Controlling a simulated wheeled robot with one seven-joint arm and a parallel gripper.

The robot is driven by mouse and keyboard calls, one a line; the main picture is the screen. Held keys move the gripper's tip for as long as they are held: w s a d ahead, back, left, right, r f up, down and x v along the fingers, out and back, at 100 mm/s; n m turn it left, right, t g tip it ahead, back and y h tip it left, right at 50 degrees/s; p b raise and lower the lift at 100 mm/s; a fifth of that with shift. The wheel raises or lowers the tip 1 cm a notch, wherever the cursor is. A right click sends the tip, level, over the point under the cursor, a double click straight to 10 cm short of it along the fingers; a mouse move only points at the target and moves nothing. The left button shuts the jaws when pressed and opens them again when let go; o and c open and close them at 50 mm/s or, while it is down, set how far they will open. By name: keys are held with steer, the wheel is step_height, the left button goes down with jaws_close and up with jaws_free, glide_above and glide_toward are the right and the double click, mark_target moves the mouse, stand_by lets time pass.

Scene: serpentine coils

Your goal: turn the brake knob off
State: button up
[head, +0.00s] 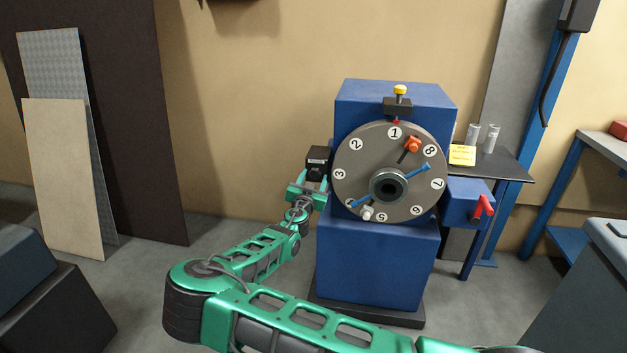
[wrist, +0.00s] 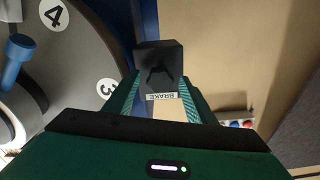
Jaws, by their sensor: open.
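The brake knob (wrist: 160,78) is a small dark knob on a black box, with a white label reading BRAKE (upside down) below it in the wrist view. In the head view the black brake box (head: 318,154) sits at the left side of the blue machine, and the knob itself cannot be made out. My gripper (wrist: 160,97) is open, its two green fingers pointing at the box, one to each side of the knob. Whether they touch it cannot be told. In the head view my gripper (head: 310,184) is just below and beside the box.
A grey numbered dial (head: 355,180) with orange, blue and white pegs faces front on the blue machine (head: 375,265), close beside my gripper. A red lever (head: 484,206) is at its right. A small panel with red and blue buttons (wrist: 240,124) shows at the wrist view's right.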

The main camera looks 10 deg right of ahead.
steer(key=shift+w+d, duration=0.2)
steer(key=shift+w, duration=0.25)
steer(key=c, duration=1)
steer(key=shift+c, duration=0.2)
